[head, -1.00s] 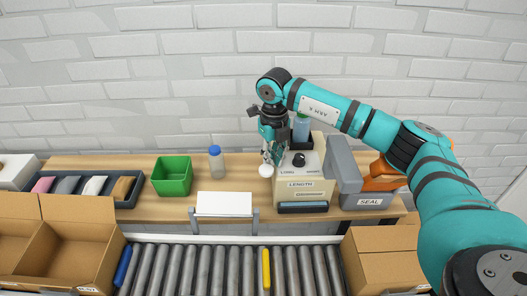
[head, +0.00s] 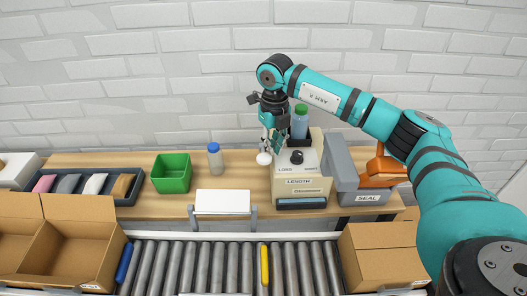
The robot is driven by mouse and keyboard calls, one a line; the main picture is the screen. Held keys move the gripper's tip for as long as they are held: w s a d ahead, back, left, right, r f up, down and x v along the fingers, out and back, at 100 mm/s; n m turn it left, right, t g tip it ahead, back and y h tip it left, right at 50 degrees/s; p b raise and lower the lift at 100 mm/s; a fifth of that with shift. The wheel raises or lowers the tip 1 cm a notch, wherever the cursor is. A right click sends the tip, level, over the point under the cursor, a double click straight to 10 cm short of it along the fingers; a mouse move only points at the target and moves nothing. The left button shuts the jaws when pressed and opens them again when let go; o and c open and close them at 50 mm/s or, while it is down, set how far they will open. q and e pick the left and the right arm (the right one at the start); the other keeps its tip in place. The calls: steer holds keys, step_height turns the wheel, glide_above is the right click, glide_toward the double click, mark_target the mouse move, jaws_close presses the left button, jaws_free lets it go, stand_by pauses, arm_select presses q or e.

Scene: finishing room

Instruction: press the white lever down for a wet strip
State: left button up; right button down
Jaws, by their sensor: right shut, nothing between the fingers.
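The tape dispenser (head: 310,172) is a beige box with a LENGTH label, a black knob on top and a blue-grey bar at its front opening. The white lever (head: 264,159) shows as a round white knob at the dispenser's left side. My right gripper (head: 266,147) is shut and empty, pointing down just above the lever knob. Whether its fingertips touch the knob I cannot tell. I see no strip clearly at the dispenser's front. My left gripper is out of view.
A green-capped bottle (head: 300,123) stands behind my right gripper. A grey SEAL unit (head: 347,172) adjoins on the right. A green bin (head: 171,175), a blue-capped bottle (head: 215,162) and a white plate (head: 223,202) stand left. The roller conveyor (head: 205,268) with cartons runs in front.

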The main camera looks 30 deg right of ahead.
steer(key=shift+a, duration=0.1)
steer(key=shift+r+p, duration=1.65)
steer(key=shift+r, duration=0.9)
